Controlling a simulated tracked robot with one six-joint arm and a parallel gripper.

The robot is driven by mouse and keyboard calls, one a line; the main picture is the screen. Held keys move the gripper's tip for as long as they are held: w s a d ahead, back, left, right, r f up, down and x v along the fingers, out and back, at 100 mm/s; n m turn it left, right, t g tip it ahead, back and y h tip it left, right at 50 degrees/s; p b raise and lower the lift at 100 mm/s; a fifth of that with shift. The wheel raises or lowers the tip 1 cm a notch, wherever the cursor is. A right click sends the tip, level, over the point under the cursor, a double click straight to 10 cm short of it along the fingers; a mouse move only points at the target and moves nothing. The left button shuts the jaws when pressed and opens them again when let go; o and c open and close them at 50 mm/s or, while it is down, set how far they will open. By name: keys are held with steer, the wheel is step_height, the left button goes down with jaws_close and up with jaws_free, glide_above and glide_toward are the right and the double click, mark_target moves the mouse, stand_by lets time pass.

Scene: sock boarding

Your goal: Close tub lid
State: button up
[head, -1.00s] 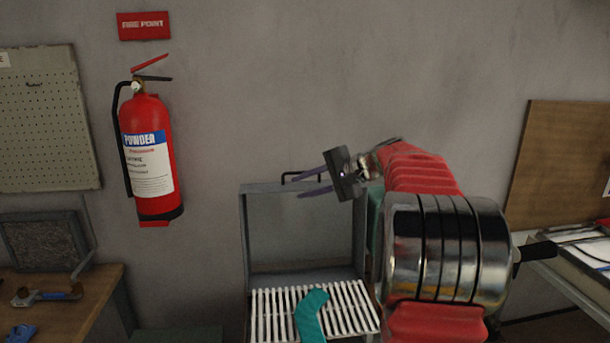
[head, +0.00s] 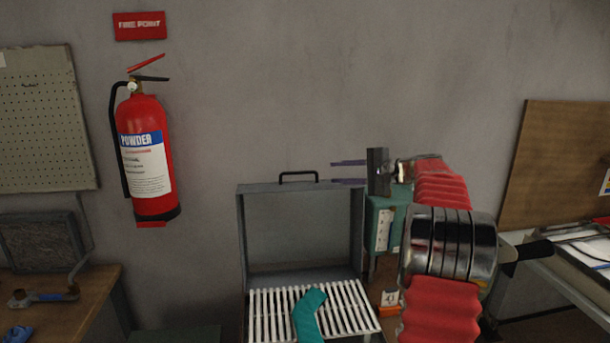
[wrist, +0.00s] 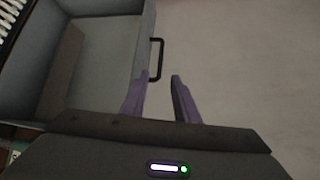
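The tub lid (head: 300,228) is a grey, shallow box-like panel standing upright and open behind a white slatted rack (head: 345,306). A black handle (head: 298,174) sits on its top edge. A teal sock (head: 307,317) lies on the slats. My gripper (head: 332,173) is open and empty, its purple fingers pointing left, near the lid's top right corner and right of the handle. In the wrist view the gripper (wrist: 158,92) has its two fingers apart, with the handle (wrist: 156,60) just beyond the fingertips. The lid (wrist: 95,60) fills the upper left there.
A red fire extinguisher (head: 147,155) hangs on the wall at left. A wooden bench (head: 75,305) stands below it. A green box (head: 384,225) is behind my arm. A table with trays (head: 585,262) is at right. The wall space above the lid is clear.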

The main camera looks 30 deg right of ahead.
mark_target(302, 173)
steer(key=x, duration=1.3)
steer(key=shift+w+a, duration=0.1)
steer(key=shift+w, duration=0.05)
steer(key=shift+c, duration=0.3)
jaws_close()
steer(key=shift+f, duration=0.1)
